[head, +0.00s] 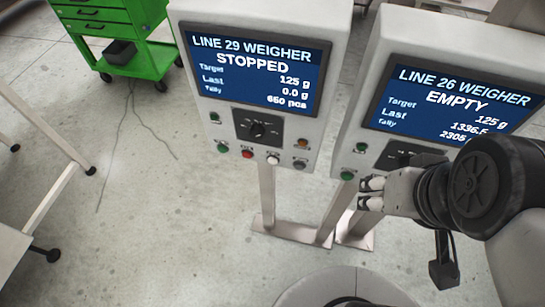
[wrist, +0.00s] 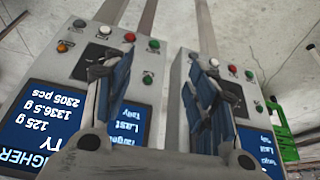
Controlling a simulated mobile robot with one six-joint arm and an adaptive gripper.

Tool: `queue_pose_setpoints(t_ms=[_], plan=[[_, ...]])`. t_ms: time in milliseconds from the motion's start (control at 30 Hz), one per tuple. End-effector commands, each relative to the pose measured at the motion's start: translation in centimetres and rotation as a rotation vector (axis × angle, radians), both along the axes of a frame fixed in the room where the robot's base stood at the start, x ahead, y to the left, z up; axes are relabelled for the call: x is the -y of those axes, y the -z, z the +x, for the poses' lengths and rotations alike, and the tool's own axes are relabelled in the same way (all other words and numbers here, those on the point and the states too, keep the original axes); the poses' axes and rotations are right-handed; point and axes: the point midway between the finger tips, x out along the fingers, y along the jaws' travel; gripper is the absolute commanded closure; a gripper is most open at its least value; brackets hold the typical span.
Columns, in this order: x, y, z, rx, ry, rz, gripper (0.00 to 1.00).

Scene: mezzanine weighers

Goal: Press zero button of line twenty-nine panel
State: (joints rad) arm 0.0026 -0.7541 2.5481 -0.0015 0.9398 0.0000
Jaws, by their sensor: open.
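The line 29 weigher panel (head: 180,60) stands upright at the upper middle of the head view, its screen reading STOPPED.
The line 26 weigher panel (head: 370,45), reading EMPTY, stands close on the right, partly behind my arm; it fills the left of the wrist view. A green tool cart (head: 137,65) stands upper left, a white frame on wheels (head: 55,205) at left.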

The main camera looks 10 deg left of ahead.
Motion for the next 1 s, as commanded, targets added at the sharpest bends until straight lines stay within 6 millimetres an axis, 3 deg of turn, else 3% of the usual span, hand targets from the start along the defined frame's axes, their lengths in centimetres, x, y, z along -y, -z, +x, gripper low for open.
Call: queue_pose_setpoints(t_ms=[733, 1000], plan=[[0.0, 0.0, 0.0, 0.0, 0.0, 0.0, 1.0], [0.0, 0.0, 0.0, 0.0, 0.0, 0.0, 1.0]])
